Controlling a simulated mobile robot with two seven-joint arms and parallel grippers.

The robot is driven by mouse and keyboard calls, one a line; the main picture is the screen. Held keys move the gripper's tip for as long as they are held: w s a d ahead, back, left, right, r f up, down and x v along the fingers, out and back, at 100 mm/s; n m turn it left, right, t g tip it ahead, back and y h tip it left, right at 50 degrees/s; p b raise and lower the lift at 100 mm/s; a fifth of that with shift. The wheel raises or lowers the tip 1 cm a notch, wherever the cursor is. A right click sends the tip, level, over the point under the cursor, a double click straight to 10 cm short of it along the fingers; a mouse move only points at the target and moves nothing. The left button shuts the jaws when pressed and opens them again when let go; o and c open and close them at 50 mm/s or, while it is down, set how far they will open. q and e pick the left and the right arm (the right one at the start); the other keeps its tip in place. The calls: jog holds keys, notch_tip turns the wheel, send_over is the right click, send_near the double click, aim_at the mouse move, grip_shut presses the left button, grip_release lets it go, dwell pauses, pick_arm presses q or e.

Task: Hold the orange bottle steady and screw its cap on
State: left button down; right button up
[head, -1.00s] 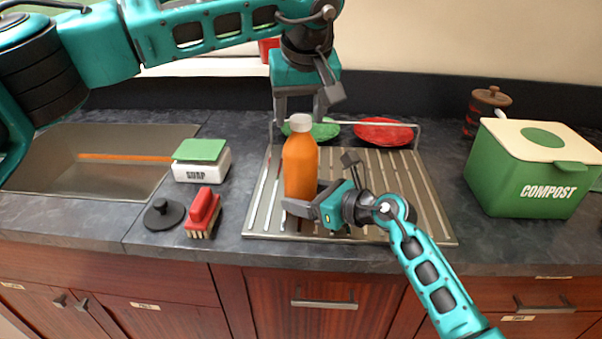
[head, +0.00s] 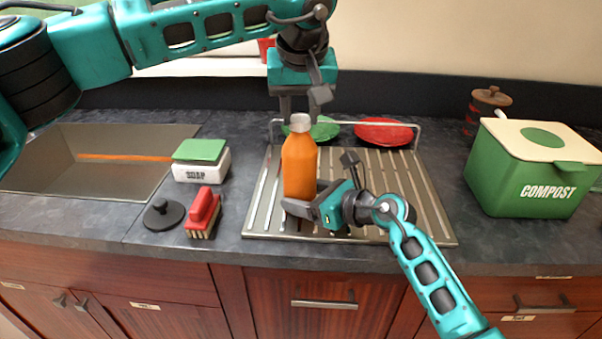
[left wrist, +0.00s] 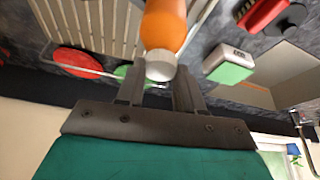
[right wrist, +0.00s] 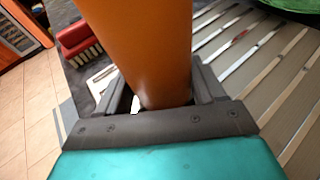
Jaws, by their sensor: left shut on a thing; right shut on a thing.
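The orange bottle (head: 299,168) stands upright on the ribbed metal drying rack, with a white cap (head: 300,120) at its top. My right gripper (head: 318,188) is shut around the lower part of the bottle; in the right wrist view the orange body (right wrist: 160,40) sits between its fingers. My left gripper (head: 300,110) comes down from above and is shut on the cap, which shows between its fingers in the left wrist view (left wrist: 160,66). The cap is in line with the bottle neck; whether the threads are engaged is hidden.
The drying rack (head: 420,190) has a green plate (head: 325,130) and a red plate (head: 383,134) at its back. Left are a soap box (head: 202,167), a red brush (head: 203,210), a dark stopper (head: 164,214) and the sink (head: 90,150). A green compost bin (head: 525,180) stands right.

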pick_arm(q)
jog(key=m+h, duration=0.2)
jog(key=m, duration=0.4)
jog(key=shift+f, duration=0.1)
jog(key=shift+s+m+g+h, duration=0.1)
jog(key=shift+m+g+h, duration=0.25)
jog(key=shift+m, duration=0.55)
jog(key=shift+d, duration=0.1)
jog(key=c, duration=0.8)
grip_release()
jog(key=n, duration=0.2)
jog(key=n+y, duration=0.1)
jog(key=n, duration=0.1)
jog(key=shift+n+y, duration=0.25)
jog(key=shift+n, duration=0.15)
jog(key=n+y, duration=0.1)
jog(key=n, duration=0.3)
jog(key=shift+n+y, duration=0.3)
jog(key=shift+y, duration=0.1)
